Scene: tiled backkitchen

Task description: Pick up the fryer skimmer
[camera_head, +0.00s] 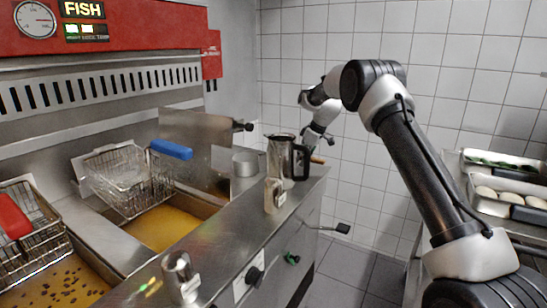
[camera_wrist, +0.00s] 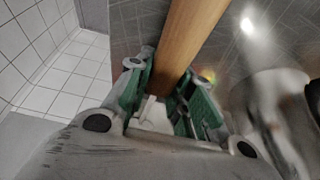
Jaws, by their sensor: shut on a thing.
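The fryer skimmer shows as a wooden handle (camera_wrist: 190,35) running up the middle of the wrist view. My gripper (camera_wrist: 172,76) is shut on this handle, with a green-padded finger on each side. In the head view my gripper (camera_head: 312,140) is at the far end of the fryer counter, behind the metal jug. A short piece of the wooden handle (camera_head: 317,160) shows just right of the jug. The skimmer's head cannot be made out in either view.
The metal jug (camera_head: 281,158) with a dark handle stands close to my gripper. A steel pot (camera_head: 245,164) and a small shaker (camera_head: 274,194) are beside it. Fryer baskets (camera_head: 128,182) hang over oil at left. A tray of food (camera_head: 508,196) is at right.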

